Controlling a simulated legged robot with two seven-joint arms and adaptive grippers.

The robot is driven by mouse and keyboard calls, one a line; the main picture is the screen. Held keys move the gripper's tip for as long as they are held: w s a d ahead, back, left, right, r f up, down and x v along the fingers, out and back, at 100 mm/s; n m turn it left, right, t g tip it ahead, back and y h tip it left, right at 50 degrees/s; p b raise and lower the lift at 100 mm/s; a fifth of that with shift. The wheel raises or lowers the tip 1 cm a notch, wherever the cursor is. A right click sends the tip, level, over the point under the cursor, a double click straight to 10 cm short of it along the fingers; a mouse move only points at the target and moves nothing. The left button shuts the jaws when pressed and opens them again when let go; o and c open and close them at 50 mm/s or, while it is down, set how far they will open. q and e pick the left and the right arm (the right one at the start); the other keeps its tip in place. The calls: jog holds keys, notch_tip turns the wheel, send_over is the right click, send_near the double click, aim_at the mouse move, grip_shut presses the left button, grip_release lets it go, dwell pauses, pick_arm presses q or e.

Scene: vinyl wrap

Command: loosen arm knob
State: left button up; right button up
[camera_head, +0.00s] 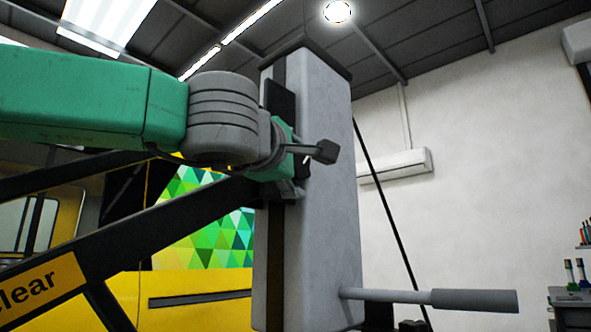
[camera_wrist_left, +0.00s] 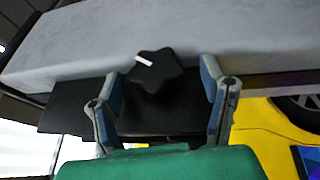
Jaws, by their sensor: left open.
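The black star-shaped arm knob (camera_wrist_left: 156,71) with a white mark shows in the left wrist view, on the dark plate against the grey column. My left gripper (camera_wrist_left: 161,70) is open, with one finger on each side of the knob. Gaps show between the fingers and the knob, so I see no grip on it. In the head view my left gripper (camera_head: 292,168) is at the side of the upright grey column (camera_head: 322,220). The knob cannot be made out clearly there. My right gripper is not in view.
A grey-handled bar (camera_head: 475,300) sticks out to the right low on the column. A black boom (camera_head: 150,225) with a yellow "clear" label (camera_head: 40,288) slants below my left arm. A yellow vehicle (camera_head: 205,288) stands behind. Space right of the column's upper part looks free.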

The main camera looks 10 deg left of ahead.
pick_arm(q)
jog(key=v, duration=1.1)
jog(key=shift+s+a, duration=0.15)
jog(key=shift+s, duration=0.1)
